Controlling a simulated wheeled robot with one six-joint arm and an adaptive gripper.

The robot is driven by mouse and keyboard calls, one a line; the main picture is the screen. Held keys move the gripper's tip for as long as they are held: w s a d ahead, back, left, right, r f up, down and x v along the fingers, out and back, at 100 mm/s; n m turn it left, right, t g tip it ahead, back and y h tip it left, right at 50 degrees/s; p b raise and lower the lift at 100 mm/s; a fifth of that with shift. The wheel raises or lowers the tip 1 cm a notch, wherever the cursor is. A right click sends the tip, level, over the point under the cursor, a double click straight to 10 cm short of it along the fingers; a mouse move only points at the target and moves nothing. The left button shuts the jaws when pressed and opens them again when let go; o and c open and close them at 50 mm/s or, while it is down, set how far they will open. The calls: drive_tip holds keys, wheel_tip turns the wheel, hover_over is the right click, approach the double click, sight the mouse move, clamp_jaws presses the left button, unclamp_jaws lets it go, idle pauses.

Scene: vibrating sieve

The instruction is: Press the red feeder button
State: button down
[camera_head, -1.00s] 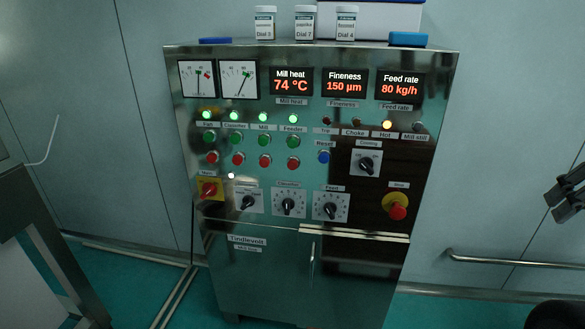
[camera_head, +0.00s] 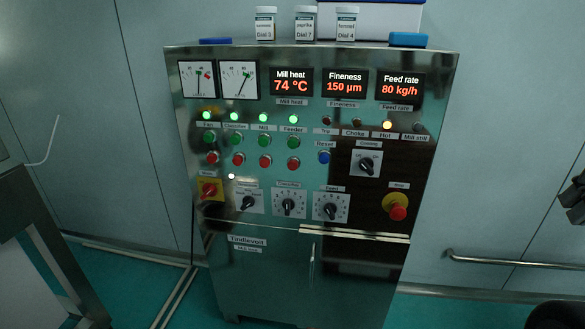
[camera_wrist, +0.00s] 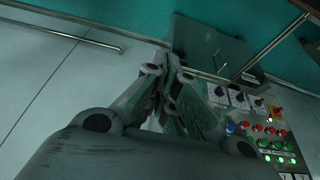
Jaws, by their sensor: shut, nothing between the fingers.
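The red feeder button (camera_head: 293,162) is the rightmost of the red buttons in the left half of the control cabinet (camera_head: 270,262). It sits below the green feeder button (camera_head: 293,141) and a lit green lamp (camera_head: 291,118). In the wrist view the panel appears upside down at the lower right, with the red feeder button (camera_wrist: 245,125) beside the blue reset button (camera_wrist: 231,127). My gripper (camera_head: 574,206) is partly cut off at the right edge of the head view, well apart from the panel. Its fingers (camera_wrist: 172,62) are shut and empty in the wrist view.
A red-yellow stop button (camera_head: 397,207) is on the panel's right side. Dials (camera_head: 288,205) line its lower part. Labelled jars (camera_head: 305,22) stand on top. A wall rail (camera_head: 515,261) runs at right, and a metal frame (camera_head: 40,235) stands at left.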

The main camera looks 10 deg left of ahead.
idle(0.7)
drive_tip(key=w+a+f+y, duration=0.25)
drive_tip(key=a+f, duration=0.55)
drive_tip(key=a, duration=0.7)
drive_tip(key=w+a+f+m+g+y, duration=0.1)
drive_tip(key=w+a+f, duration=0.2)
drive_tip(key=a+f, duration=0.8)
drive_tip(key=w+a+f+y, duration=0.1)
drive_tip(key=w+a+f, duration=0.3)
drive_tip(key=a, duration=1.4)
drive_tip(key=w+a+r+m+t+y, duration=0.4)
drive_tip(key=w+a+r+m+t, duration=0.2)
drive_tip(key=w+m, duration=0.3)
drive_tip(key=r+m, duration=0.1)
drive_tip(key=m, duration=0.2)
drive_tip(key=shift+w+r+m+t, duration=0.2)
drive_tip(key=shift+r+m+t, duration=0.2)
drive_tip(key=shift+w, duration=0.1)
